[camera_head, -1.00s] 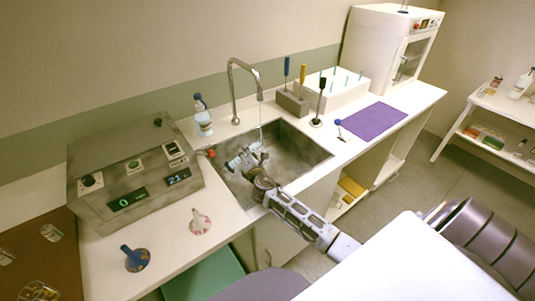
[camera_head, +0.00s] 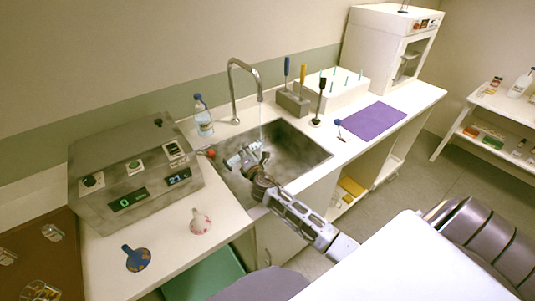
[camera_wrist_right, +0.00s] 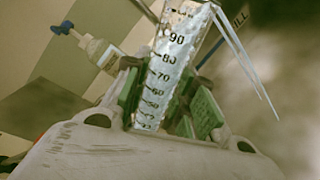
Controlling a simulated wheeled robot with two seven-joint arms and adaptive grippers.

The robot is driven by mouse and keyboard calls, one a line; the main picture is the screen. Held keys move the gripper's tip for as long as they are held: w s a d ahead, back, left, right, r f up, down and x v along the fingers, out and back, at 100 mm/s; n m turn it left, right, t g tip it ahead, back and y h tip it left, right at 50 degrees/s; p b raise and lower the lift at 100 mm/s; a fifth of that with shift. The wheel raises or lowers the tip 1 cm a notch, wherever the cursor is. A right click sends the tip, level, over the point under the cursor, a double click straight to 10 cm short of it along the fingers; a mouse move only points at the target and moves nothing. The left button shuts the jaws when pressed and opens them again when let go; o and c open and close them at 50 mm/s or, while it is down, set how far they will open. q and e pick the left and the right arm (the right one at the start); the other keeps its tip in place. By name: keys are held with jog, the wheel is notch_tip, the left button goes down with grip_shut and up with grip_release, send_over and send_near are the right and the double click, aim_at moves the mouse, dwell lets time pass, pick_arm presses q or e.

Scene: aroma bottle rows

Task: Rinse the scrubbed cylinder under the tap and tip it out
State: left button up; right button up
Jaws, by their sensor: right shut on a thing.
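My right gripper (camera_head: 249,160) reaches over the sink (camera_head: 298,148) and is shut on a clear graduated cylinder (camera_wrist_right: 172,65). The green finger pads press it from both sides, and its printed marks show in the right wrist view. In the head view the cylinder (camera_head: 235,160) lies tilted over the basin, partly hidden by the fingers. The curved tap (camera_head: 234,90) stands behind the sink. A thin water stream (camera_head: 262,130) falls from its spout close to the gripper. I cannot tell whether it enters the cylinder or how much water is inside. My left gripper is out of view.
A tool block (camera_head: 293,103), a white peg rack (camera_head: 335,90) and a purple mat (camera_head: 374,121) are to the right. Two small stoppered items stand at the front left.

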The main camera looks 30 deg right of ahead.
jog(key=shift+a+m, duration=0.1)
jog(key=shift+m, duration=0.5)
jog(key=shift+f, duration=0.1)
jog(key=shift+d+f+m+y+b, duration=0.1)
jog(key=shift+d+m+y+b, duration=0.15)
jog(key=shift+m, duration=0.25)
jog(key=shift+m, duration=0.3)
dwell(0.4)
jog(key=shift+d+f+m, duration=0.1)
jog(key=shift+d+m, duration=0.15)
jog(key=shift+m, duration=0.05)
jog(key=shift+s, duration=0.1)
dwell(0.5)
jog(key=shift+f+m, duration=0.1)
jog(key=shift+m, duration=0.6)
